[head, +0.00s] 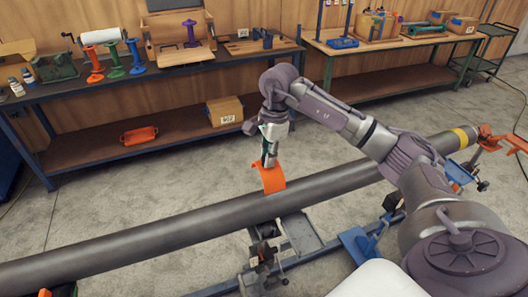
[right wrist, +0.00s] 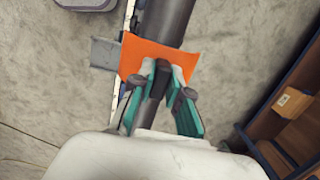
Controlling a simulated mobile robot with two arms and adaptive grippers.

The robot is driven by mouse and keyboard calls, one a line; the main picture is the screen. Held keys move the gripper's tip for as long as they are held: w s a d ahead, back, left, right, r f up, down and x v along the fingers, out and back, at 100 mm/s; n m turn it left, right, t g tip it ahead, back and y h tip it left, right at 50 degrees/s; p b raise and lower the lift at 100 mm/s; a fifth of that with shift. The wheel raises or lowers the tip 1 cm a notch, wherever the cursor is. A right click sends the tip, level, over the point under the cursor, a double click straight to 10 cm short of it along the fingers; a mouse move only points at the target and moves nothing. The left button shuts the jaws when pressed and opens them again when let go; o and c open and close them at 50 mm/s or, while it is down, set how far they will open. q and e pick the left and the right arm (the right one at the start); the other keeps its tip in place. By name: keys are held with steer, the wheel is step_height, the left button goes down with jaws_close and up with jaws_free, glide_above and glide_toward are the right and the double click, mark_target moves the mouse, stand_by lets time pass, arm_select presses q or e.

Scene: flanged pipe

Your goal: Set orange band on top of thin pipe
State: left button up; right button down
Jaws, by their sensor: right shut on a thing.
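The thin pipe (head: 190,222) is long and dark grey, and runs from lower left to upper right in the head view. It also shows behind the band at the top of the right wrist view (right wrist: 167,20). The orange band (head: 272,181) is a curved sheet over the pipe's middle, overlapping its far edge in the head view. I cannot tell if it touches the pipe. My right gripper (head: 268,160) is shut on the band's edge from above. In the right wrist view its fingers meet the orange band (right wrist: 143,50). My left gripper is not in view.
Stands with clamps hold the pipe, one below its middle (head: 262,256). A workbench (head: 185,68) with spools and an orange tray (head: 139,135) stands behind. Concrete floor lies between bench and pipe.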

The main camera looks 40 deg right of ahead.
steer(key=shift+w+f+b, duration=0.2)
steer(key=shift+f+b, duration=0.35)
steer(key=shift+f, duration=0.65)
step_height(320, 180, down, 5)
steer(key=b, duration=0.3)
steer(key=shift+w+f, duration=0.1)
steer(key=shift+f, duration=0.1)
steer(key=shift+f+b, duration=0.35)
steer(key=shift+b, duration=0.25)
step_height(320, 180, down, 2)
steer(key=shift+b, duration=0.85)
arm_select(q)
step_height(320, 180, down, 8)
steer(key=b, duration=0.1)
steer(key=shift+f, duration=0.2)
arm_select(e)
steer(key=shift+f, duration=0.75)
arm_select(q)
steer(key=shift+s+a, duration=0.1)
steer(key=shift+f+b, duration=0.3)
steer(key=shift+b, duration=0.1)
arm_select(e)
steer(key=shift+f, duration=0.3)
